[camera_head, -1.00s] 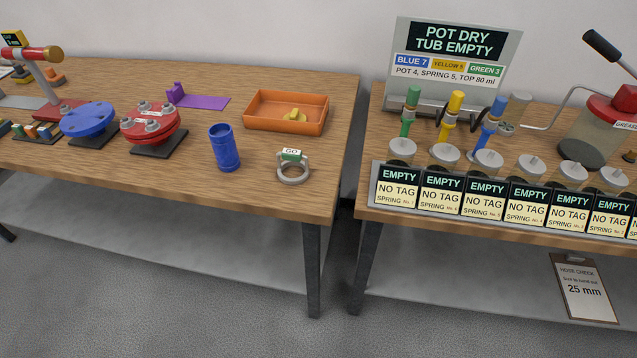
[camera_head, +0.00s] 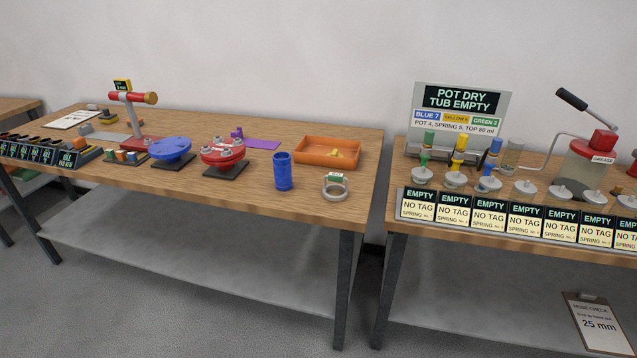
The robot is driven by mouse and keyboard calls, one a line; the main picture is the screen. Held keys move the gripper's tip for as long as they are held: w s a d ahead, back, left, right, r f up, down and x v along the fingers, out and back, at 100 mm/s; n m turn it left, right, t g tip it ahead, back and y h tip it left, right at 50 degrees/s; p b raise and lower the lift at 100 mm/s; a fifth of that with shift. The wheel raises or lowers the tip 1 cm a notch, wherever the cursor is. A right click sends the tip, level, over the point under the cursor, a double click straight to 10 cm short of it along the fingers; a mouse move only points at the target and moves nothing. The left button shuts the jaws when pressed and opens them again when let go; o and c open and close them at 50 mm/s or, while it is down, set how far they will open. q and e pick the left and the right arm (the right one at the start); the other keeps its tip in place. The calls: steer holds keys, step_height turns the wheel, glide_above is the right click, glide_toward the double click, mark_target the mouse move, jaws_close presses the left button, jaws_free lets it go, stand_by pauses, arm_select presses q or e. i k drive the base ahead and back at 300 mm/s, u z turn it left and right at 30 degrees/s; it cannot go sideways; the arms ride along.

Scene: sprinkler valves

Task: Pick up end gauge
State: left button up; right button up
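No item in view carries a readable "end gauge" label, so I cannot tell which one it is. A grey ring with a green and white tag (camera_head: 335,186) sits at the front right of the left table; the tag read GO in the earlier view. A purple flat piece with a raised block (camera_head: 257,142) lies toward the back of that table. A small yellow piece (camera_head: 335,154) lies in an orange tray (camera_head: 350,144). Neither of my grippers is in view.
The left table (camera_head: 225,195) also holds a blue cylinder (camera_head: 283,172), a red flanged valve (camera_head: 223,153), a blue one (camera_head: 171,151) and a red-handled stand (camera_head: 131,110). The right table holds labelled pots, a sign (camera_head: 460,115) and a grease tub (camera_head: 588,160). A narrow gap separates the tables.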

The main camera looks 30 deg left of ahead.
mark_target(332, 177)
steer(key=u, duration=0.75)
steer(key=i, duration=0.7)
steer(key=u, duration=0.55)
